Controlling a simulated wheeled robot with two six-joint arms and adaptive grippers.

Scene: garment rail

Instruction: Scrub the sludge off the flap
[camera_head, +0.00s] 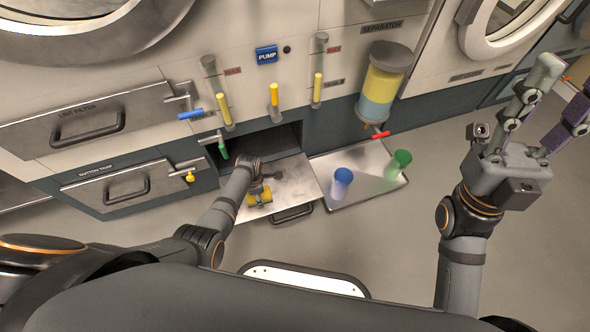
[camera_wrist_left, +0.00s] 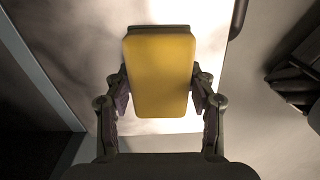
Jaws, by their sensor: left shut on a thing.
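The flap (camera_head: 294,188) is a bright metal panel folded down below a dark opening, with a handle at its front edge. My left gripper (camera_head: 260,194) is over the flap's left part, shut on a yellow scrubber (camera_head: 262,199). In the left wrist view the yellow scrubber (camera_wrist_left: 160,75) sits between both fingers, with the flap (camera_wrist_left: 90,100) behind it. Brownish smudges show on the flap at the left of that view. Whether the scrubber touches the flap I cannot tell. My right gripper (camera_head: 562,92) is open and empty, raised at the far right.
A metal tray (camera_head: 350,190) right of the flap holds a blue cup (camera_head: 341,183) and a green cup (camera_head: 399,164). A separator tank (camera_head: 383,85) with a red tap hangs above. A closed button trap drawer (camera_head: 125,187) is at left. The floor in front is clear.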

